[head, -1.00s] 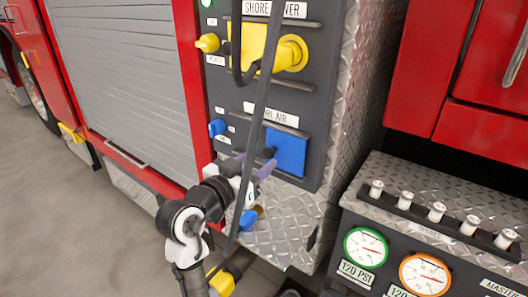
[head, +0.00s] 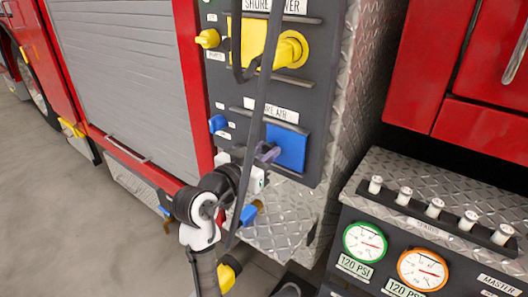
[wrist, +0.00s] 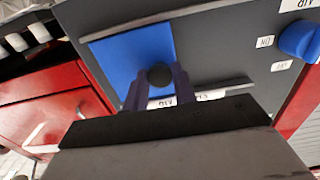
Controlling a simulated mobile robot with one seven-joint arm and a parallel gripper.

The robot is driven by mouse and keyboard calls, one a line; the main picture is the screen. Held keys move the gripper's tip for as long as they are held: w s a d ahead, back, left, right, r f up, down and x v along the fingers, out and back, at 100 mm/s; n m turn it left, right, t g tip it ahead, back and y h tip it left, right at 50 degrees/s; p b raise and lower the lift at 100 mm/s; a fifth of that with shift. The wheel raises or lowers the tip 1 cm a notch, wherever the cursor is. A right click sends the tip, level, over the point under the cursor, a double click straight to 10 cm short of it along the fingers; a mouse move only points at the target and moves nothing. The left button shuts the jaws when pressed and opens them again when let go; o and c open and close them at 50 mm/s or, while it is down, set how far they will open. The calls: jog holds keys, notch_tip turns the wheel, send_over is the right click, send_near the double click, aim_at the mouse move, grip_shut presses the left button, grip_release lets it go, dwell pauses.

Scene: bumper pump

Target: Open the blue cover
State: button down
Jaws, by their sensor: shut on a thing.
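The blue cover (head: 290,148) is a square plate on the dark panel below the air label, and it looks flat against the panel. A dark round knob (wrist: 160,76) stands out from the cover near one edge in the wrist view, where the blue cover (wrist: 122,52) also shows. My gripper (head: 268,152) is at the cover's left edge. In the wrist view its purple fingers (wrist: 158,94) stand on both sides of the knob, shut on it. In the head view the knob is mostly hidden by the fingers and a dark cable.
A dark cable (head: 259,105) hangs in front of the panel and crosses my arm. A blue knob (head: 217,123) sits left of the cover. A yellow connector (head: 291,49) is above. A gauge console (head: 420,225) stands at the right.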

jog(key=w+a+b, duration=0.1)
jog(key=w+a, duration=0.1)
jog(key=w+a+b, duration=0.1)
jog(key=w+a, duration=0.1)
jog(key=a, duration=0.1)
jog(key=w+a, duration=0.2)
jog(key=a, duration=0.1)
jog(key=shift+a+b, duration=0.15)
jog(key=shift+b, duration=0.25)
jog(key=c, duration=1.1)
grip_release()
jog(key=shift+c, duration=0.2)
jog(key=b+v, duration=0.2)
jog(key=v, duration=1.2)
jog(key=shift+b, duration=0.3)
